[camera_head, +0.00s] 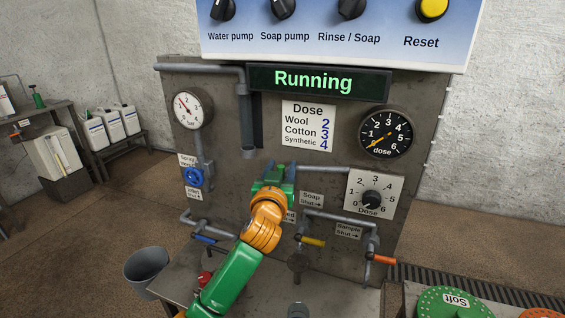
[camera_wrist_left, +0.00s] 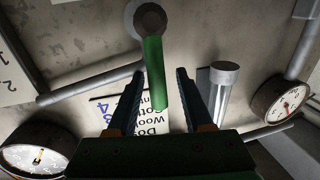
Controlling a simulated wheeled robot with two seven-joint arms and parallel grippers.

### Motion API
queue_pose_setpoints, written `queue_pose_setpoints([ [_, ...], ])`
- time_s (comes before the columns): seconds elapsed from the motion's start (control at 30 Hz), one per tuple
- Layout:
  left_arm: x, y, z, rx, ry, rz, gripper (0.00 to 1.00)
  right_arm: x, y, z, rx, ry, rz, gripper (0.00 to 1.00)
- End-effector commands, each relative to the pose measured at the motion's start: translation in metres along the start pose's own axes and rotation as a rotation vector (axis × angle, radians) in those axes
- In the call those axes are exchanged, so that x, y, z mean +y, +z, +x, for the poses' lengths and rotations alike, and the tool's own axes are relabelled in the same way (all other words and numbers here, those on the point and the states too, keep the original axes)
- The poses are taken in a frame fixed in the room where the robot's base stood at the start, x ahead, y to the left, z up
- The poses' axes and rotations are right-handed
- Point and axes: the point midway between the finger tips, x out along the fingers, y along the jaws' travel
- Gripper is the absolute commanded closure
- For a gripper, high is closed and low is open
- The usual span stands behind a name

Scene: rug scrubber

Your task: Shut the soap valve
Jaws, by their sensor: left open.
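A green valve lever (camera_wrist_left: 153,75) on a grey round hub (camera_wrist_left: 150,20) shows in the left wrist view. It lies between the two fingers of my left gripper (camera_wrist_left: 160,76), which is open, with a gap visible on both sides. In the head view my left gripper (camera_head: 273,174) is at the panel, by the pipe just left of the "Soap Shut" label (camera_head: 311,199), whose arrow points right. The gripper covers most of the valve there. The label's closeness suggests that the green lever is the soap valve. My right gripper is not in view.
A yellow lever (camera_head: 312,241), an orange lever (camera_head: 383,260) and a blue lever (camera_head: 205,238) sit lower on the pipes. A dose dial (camera_head: 369,195) is to the right. The display (camera_head: 318,81) reads "Running".

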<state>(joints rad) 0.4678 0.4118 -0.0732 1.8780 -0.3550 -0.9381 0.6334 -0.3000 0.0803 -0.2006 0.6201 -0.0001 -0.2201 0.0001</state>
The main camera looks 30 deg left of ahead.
Motion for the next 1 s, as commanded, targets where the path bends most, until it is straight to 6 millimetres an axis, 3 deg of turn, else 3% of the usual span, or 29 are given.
queue_pose_setpoints([
  [0.17, 0.0, 0.0, 0.014, -0.001, 0.001, 0.001, 0.49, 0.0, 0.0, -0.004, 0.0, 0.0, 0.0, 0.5],
  [0.43, 0.0, 0.001, 0.015, -0.001, 0.001, 0.0, 0.49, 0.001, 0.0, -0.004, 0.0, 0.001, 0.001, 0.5],
  [0.47, 0.0, 0.001, 0.015, -0.001, 0.001, 0.0, 0.55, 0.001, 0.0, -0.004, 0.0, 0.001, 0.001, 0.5],
  [0.63, 0.0, 0.001, 0.015, -0.001, 0.001, 0.001, 1.0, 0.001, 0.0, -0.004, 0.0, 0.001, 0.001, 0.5],
  [1.0, 0.0, 0.001, 0.015, -0.002, 0.001, 0.001, 1.0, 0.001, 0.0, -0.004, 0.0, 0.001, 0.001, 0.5],
])
